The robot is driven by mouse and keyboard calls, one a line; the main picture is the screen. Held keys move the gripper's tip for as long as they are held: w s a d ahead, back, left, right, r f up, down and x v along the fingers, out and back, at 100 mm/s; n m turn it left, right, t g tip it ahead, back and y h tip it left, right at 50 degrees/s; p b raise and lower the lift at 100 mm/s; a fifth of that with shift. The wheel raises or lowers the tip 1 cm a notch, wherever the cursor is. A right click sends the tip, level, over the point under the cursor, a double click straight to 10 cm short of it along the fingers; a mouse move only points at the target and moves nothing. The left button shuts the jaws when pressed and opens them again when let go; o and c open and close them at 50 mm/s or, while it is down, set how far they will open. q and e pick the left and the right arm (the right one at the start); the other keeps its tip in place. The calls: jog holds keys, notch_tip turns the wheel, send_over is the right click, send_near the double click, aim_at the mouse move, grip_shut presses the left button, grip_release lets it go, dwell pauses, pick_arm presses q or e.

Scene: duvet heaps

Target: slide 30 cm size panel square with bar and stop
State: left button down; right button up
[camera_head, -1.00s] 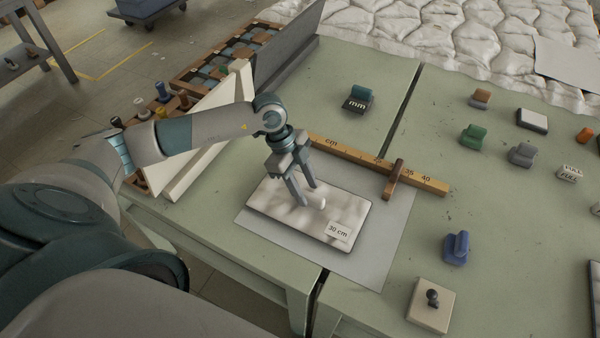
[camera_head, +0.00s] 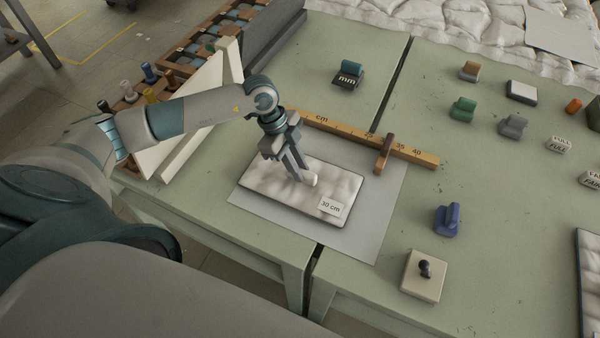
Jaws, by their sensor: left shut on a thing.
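The white quilted size panel (camera_head: 335,187), labelled "30 cm", lies on a grey sheet (camera_head: 375,225). My left gripper (camera_head: 305,180) is over the panel and shut on a small white knob (camera_head: 311,180) on its top; the fingers partly hide it. The wooden bar (camera_head: 345,131), marked in cm, lies beyond the panel. The brown stop (camera_head: 384,154) sits across the bar near the 35 mark. The panel's far edge is apart from the bar, with grey sheet between, and looks roughly parallel to it. My right gripper is out of view.
A teal-topped "mm" block (camera_head: 348,76) stands beyond the bar. A blue block (camera_head: 447,219) and a cream block with a black knob (camera_head: 424,275) stand to the right. White boards (camera_head: 200,110) and an organiser (camera_head: 205,50) are at left. A seam splits the table.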

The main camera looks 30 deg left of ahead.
aim_at(316, 159)
pick_arm(q)
jog(key=shift+w, duration=0.5)
jog(key=shift+w, duration=0.7)
jog(key=shift+w+b, duration=0.3)
jog(key=shift+w, duration=0.05)
jog(key=shift+w+a, duration=0.1)
jog(key=shift+w, duration=0.3)
jog(key=shift+w, duration=0.35)
jog(key=shift+w+a+b, duration=0.1)
jog(key=shift+w+b, duration=0.4)
jog(key=shift+w, duration=0.55)
jog(key=shift+w, duration=0.4)
jog(key=shift+w, duration=0.35)
